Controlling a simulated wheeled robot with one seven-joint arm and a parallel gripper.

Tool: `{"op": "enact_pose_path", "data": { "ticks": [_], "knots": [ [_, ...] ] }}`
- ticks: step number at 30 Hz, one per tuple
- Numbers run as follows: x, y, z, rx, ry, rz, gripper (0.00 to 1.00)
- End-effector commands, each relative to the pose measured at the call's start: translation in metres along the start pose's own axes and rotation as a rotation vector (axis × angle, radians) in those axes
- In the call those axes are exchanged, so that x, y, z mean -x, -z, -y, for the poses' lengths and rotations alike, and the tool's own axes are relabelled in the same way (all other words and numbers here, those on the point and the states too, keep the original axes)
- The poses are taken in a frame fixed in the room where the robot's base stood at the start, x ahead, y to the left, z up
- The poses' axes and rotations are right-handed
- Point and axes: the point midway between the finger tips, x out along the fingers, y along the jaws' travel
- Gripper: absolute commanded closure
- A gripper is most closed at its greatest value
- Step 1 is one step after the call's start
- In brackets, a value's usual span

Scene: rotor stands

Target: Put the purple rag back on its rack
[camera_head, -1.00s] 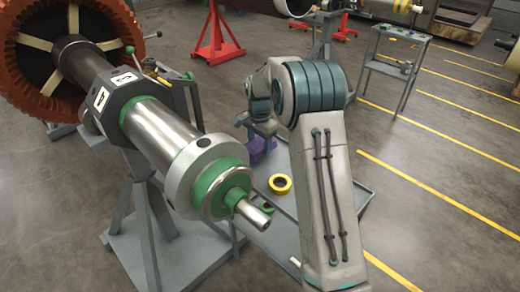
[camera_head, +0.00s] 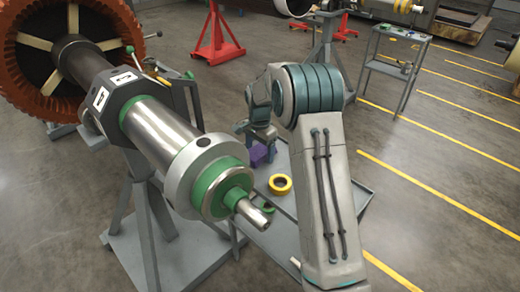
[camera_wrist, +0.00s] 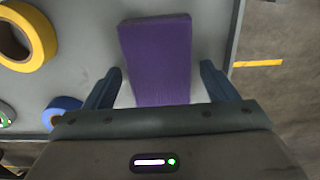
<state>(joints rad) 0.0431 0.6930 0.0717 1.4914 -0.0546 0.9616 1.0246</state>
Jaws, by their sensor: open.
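The purple rag (camera_wrist: 157,58) is a flat rectangular block lying on a grey tray-like surface (camera_wrist: 100,20). In the wrist view it lies between and beyond the two blue fingers of my gripper (camera_wrist: 160,88), with a gap on each side, so the gripper is open. In the head view the rag (camera_head: 258,155) shows partly below my gripper (camera_head: 258,140), which hides some of it. I cannot make out the rag's rack.
A yellow tape roll (camera_head: 280,184) and a green roll (camera_head: 266,207) lie on the same grey cart (camera_head: 285,225). A blue roll (camera_wrist: 62,112) is close to the left finger. A large rotor shaft (camera_head: 165,135) on a grey stand is left of my arm.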

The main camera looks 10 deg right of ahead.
Motion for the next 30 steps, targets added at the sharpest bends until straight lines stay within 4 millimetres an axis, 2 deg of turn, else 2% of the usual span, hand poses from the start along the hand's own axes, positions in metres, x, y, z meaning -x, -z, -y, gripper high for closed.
{"op": "enact_pose_path", "data": {
  "ticks": [5,12,16,21,30],
  "knots": [
    [0.03,0.001,0.001,-0.001,0.005,-0.003,0.2],
    [0.083,0.001,0.001,0.0,0.004,-0.003,0.2],
    [0.104,0.0,0.001,0.0,0.003,-0.002,0.2],
    [0.118,0.0,0.0,0.0,0.002,-0.001,0.2],
    [0.12,0.0,0.0,0.0,0.001,0.0,0.2]
  ]
}}
